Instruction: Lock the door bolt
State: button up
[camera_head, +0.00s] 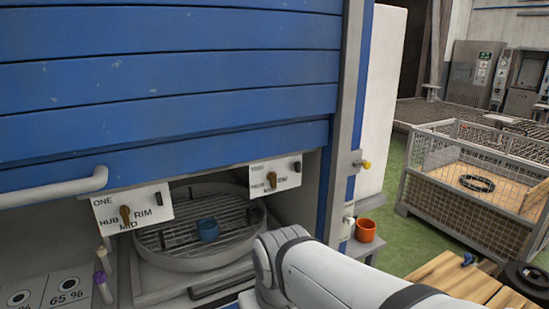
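The blue slatted door (170,95) fills the upper left in the head view. Below its lower edge is an opening into the cabinet. A small metal bolt with a yellow knob (366,165) sits on the right door post, and it looks like the door bolt. I cannot tell its exact position. My white arm reaches in from the lower right, in front of the opening. My gripper is not in view.
A round grated turntable (170,245) with a blue cup (208,230) shows in the opening. Two dial plates (154,202) (287,174) hang at its top. An orange pot (365,230) stands right of the post. A wire crate (450,212) stands farther right on green floor.

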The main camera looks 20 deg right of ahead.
aim_at(367, 165)
jog(key=z, duration=1.05)
jog(key=k, duration=1.35)
jog(key=u, duration=0.45)
jog(key=i, duration=1.6)
jog(key=z, duration=0.45)
